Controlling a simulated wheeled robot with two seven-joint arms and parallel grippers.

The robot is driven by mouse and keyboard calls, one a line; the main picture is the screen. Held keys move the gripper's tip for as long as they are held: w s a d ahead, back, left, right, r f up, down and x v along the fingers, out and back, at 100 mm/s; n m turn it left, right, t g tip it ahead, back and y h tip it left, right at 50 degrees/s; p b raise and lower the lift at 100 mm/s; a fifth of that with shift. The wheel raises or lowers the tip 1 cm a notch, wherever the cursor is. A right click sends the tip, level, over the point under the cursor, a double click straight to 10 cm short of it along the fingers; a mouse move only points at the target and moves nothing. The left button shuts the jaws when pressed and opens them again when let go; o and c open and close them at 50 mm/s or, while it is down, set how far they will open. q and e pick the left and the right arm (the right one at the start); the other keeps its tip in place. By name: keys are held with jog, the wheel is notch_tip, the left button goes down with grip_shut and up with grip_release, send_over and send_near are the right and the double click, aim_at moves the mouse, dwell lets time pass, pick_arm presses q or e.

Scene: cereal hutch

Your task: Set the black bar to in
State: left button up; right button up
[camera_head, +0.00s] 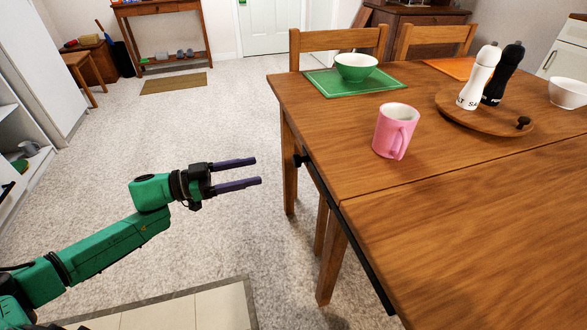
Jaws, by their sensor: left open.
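A black bar (349,232) runs along the left side of the wooden table, just under the edge of the top. Its far end is by a small dark knob (299,160) near the table's corner leg. I cannot tell from this view how far the bar sticks out. My left gripper (257,171) is left of the table, over the floor. Its two purple fingers are apart, point right towards the knob, and hold nothing. A gap of floor shows between the fingertips and the knob. My right gripper is not in view.
The table (470,230) carries a pink mug (395,131), a green bowl (356,67) on a green mat (320,84), and a round wooden tray (447,104) with white and black shakers. Chairs stand behind. The carpet left of the table is clear.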

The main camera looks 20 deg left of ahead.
aim_at(294, 162)
pick_arm(q)
jog(key=b+x, duration=0.1)
jog(key=x, duration=0.8)
jog(key=shift+w+d, duration=0.3)
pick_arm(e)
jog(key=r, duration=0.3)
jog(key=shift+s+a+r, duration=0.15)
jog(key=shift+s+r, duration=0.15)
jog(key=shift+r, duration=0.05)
pick_arm(q)
jog(key=shift+c, duration=0.4)
grip_shut()
